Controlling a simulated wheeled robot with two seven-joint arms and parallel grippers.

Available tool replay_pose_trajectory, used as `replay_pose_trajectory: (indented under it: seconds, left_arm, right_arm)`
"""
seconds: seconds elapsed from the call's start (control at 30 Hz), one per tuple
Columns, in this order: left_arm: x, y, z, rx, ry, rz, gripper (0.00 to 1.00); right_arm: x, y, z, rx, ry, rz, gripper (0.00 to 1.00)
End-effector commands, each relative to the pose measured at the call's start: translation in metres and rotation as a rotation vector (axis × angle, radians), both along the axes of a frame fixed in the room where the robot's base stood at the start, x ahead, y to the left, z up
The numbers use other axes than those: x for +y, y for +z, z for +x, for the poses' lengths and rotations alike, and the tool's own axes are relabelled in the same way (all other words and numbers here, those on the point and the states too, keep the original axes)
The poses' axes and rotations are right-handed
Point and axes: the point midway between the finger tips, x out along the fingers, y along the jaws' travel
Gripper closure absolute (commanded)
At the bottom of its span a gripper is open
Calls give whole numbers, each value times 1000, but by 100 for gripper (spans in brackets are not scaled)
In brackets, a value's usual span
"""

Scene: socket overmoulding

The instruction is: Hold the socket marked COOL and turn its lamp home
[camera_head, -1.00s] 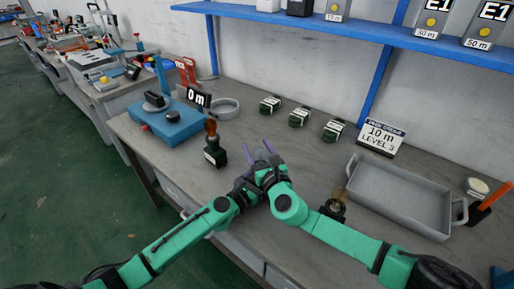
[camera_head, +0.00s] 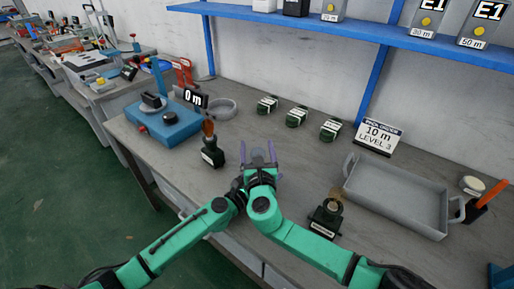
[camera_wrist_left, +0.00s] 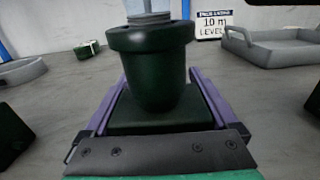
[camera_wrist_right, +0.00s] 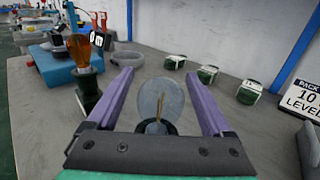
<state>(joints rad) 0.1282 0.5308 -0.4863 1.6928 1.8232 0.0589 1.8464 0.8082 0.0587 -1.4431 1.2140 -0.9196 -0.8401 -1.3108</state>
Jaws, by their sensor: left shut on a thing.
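My left gripper (camera_wrist_left: 155,112) is shut on a dark green socket (camera_wrist_left: 150,65), held upright between its purple fingers in the left wrist view. No marking is readable on this socket. A clear, pale bulb (camera_wrist_right: 160,102) stands in its top. My right gripper (camera_wrist_right: 158,78) is open, with one finger on each side of the bulb and a visible gap on both sides. In the head view the right gripper (camera_head: 258,154) is above the left one, and the held socket is mostly hidden behind it.
A socket with an amber lamp (camera_head: 210,150) stands to the left, and another lamped socket (camera_head: 327,216) to the right. A grey tray (camera_head: 398,200) lies farther right. Several dark green labelled pieces (camera_head: 297,117) line the back. A blue device (camera_head: 165,123) stands at left.

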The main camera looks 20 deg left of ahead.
Motion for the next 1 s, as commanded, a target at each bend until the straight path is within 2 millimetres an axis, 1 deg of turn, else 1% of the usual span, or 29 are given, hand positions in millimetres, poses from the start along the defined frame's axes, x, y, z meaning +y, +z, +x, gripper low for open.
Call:
replay_pose_trajectory:
  seconds: [0.27,0.37,0.47,0.6,0.73,0.83,0.9,1.0]
  left_arm:
    - [0,0,0,-1,0,0,70]
    - [0,0,0,-1,0,0,70]
    - [0,0,0,-1,0,0,70]
    - [0,0,0,-1,0,0,70]
    - [0,0,0,-1,0,0,70]
    - [0,0,0,-1,0,0,70]
    - [0,0,0,-1,0,0,70]
    - [0,1,0,-1,0,0,70]
  right_arm:
    - [-1,0,-1,0,0,0,16]
    - [-3,-1,-9,1,1,1,16]
    - [-10,-1,-27,3,2,2,16]
    - [-24,-2,-64,5,2,2,16]
    - [-35,-1,-94,3,1,0,16]
    - [-40,-1,-107,1,1,1,16]
    - [-41,-1,-112,1,1,0,16]
    - [-42,0,-113,1,1,-1,16]
